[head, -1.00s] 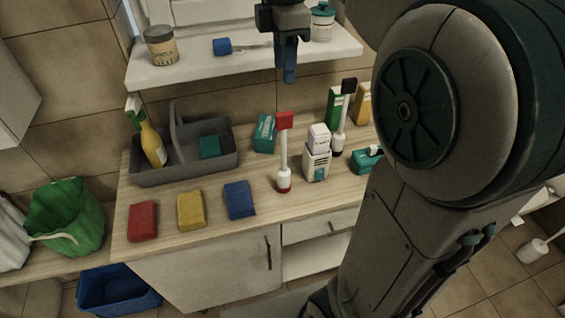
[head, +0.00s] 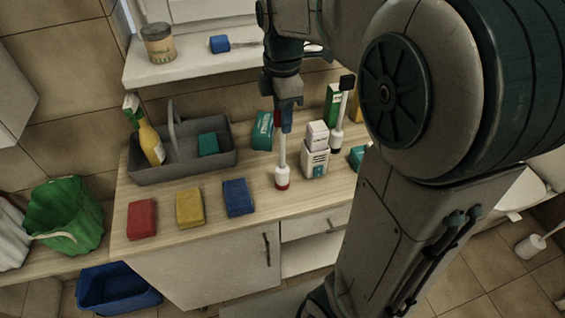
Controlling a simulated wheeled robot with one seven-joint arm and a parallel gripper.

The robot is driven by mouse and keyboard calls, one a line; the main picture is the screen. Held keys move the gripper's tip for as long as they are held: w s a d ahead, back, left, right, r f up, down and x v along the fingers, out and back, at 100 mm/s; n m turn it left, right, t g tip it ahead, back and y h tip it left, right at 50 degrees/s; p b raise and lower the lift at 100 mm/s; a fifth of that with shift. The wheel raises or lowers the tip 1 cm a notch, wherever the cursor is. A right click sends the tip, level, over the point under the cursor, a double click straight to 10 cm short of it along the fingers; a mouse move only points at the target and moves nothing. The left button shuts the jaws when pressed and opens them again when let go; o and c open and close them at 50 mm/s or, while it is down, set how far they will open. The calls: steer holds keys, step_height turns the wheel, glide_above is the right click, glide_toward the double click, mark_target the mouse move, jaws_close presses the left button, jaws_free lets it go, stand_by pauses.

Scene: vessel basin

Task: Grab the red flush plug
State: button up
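The red flush plug (head: 282,178) stands upright on the wooden counter, with a red-and-white base and a white shaft. Its red top is mostly hidden behind my gripper, with only a bit of red showing. My gripper (head: 284,122) points down at the top of the plug, its blue finger overlapping the red head in the picture. I cannot tell whether it touches the plug or how far apart the fingers are.
A similar black-topped plug (head: 342,112) and a white box dispenser (head: 315,155) stand close on the right. A teal box (head: 262,130) is behind left. A grey caddy (head: 185,172) and red, yellow and blue sponges (head: 238,197) lie left. A shelf (head: 190,66) runs above.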

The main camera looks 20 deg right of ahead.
jaws_close()
steer(key=shift+r, duration=0.15)
